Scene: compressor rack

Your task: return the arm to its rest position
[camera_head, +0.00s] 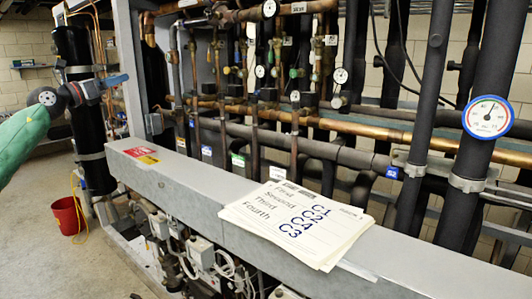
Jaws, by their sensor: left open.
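My left arm (26,132), with a green link and a dark wrist, comes in from the left edge. Its left gripper (114,83), with blue parts, points right and is open. It is in front of the upper part of a thick black vertical pipe in the picture. I see nothing held in it. Whether it touches the pipe I cannot tell. My right gripper is not in view.
A grey beam (185,180) runs across the compressor rack, with a stack of papers (295,222) on it. Copper and black pipes with gauges and a large round dial (487,117) stand behind. A red bucket (69,216) is on the floor at left. Bare floor (35,240) lies at lower left.

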